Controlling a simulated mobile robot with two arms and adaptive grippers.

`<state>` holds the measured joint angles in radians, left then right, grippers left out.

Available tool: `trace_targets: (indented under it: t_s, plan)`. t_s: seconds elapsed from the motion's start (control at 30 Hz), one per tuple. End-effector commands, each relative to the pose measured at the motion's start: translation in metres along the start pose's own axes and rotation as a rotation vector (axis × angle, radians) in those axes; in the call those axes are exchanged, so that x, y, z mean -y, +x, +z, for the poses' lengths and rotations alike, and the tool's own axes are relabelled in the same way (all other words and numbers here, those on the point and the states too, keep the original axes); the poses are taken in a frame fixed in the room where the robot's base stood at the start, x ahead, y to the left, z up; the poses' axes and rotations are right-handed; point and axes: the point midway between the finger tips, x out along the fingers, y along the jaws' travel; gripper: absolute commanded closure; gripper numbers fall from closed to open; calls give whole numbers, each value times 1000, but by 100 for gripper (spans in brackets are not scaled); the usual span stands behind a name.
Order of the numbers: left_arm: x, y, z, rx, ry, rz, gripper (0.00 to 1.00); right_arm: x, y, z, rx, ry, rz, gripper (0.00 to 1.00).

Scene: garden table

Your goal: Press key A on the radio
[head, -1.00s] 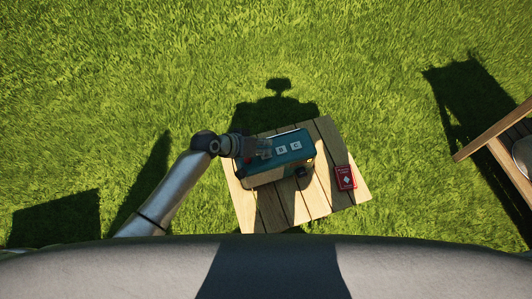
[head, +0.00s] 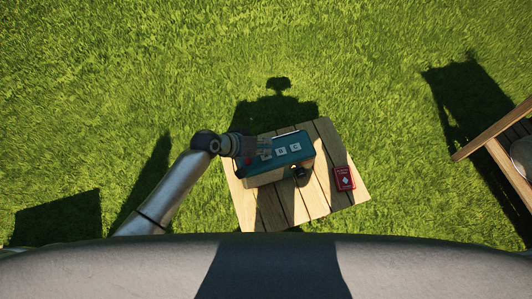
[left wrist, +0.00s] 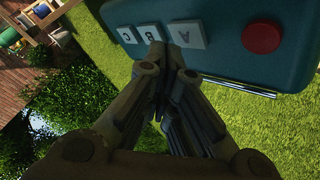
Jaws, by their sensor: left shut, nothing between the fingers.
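The radio (head: 293,153) is a teal box with a pale front on the small wooden table. Its top carries white keys B (head: 281,150) and C (head: 295,147). In the left wrist view the radio (left wrist: 225,20) appears upside down, with key A (left wrist: 186,36) between key B (left wrist: 149,34) and a round red knob (left wrist: 262,37). My left gripper (head: 263,149) is over the left part of the radio top, partly covering key A. Its shut, empty fingertips (left wrist: 168,52) appear just below keys A and B; contact cannot be told. My right gripper is not in view.
A red card box (head: 345,178) lies on the slatted table (head: 315,200), right of the radio. Grass surrounds the table. A wooden chair (head: 497,130) stands at the far right, well apart.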

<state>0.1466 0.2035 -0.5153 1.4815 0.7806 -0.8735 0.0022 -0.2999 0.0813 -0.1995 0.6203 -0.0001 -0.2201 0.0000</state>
Motion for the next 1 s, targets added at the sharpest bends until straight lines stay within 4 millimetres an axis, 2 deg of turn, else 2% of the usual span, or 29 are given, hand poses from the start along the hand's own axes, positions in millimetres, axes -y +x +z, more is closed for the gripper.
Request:
trace_targets:
  t_s: [0.27,0.7,1.0]
  plan:
    - [-3,-4,-3,0,0,0,100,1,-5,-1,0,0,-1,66]
    - [-25,-34,-25,0,0,0,100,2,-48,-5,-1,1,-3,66]
    - [-25,-35,-25,0,0,0,100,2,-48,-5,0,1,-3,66]
